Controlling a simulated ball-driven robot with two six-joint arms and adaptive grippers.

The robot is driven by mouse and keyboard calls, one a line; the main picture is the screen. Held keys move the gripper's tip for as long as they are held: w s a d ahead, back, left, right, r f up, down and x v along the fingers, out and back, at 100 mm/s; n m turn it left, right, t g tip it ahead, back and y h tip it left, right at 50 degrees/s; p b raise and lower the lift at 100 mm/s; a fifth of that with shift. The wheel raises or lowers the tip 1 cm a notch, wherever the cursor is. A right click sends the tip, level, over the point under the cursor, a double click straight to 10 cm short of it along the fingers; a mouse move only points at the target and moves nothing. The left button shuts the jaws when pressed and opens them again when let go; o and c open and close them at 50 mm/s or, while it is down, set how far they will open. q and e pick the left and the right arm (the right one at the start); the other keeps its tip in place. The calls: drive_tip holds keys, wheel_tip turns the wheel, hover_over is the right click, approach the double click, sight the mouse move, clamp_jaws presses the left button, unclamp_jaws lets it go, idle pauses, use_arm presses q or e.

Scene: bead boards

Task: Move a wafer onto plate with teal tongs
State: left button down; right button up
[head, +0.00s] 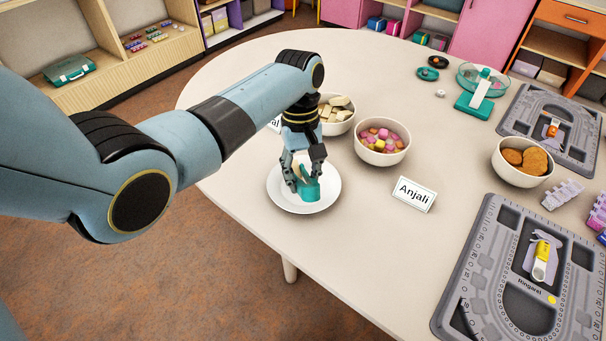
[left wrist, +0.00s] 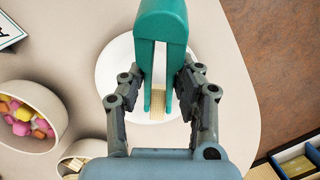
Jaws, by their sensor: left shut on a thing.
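My left gripper (head: 304,180) is shut on the teal tongs (head: 309,190) over the white plate (head: 331,186). In the left wrist view the teal tongs (left wrist: 163,30) stand between the two fingers of my left gripper (left wrist: 162,93). A pale, grid-marked wafer (left wrist: 157,104) shows between the tongs' arms, in front of the plate (left wrist: 115,72). I cannot tell whether it touches the plate. A bowl of cream wafers (head: 338,103) stands behind the plate, partly hidden by my arm. My right gripper is not in view.
A bowl of pink and yellow sweets (head: 382,141) stands right of the plate, with the "Anjali" card (head: 414,194) in front. A bowl of brown biscuits (head: 522,161) and grey bead boards (head: 487,290) lie further right. The table's edge is close to the plate.

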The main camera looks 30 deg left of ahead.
use_arm(q)
drive_tip(key=shift+f, duration=0.25)
drive_tip(key=c, duration=1.3)
unclamp_jaws()
drive_tip(key=shift+c, duration=0.2)
wheel_tip(320, 180, up, 10)
drive_tip(key=p, duration=1.1)
drive_tip(key=shift+o, duration=0.5)
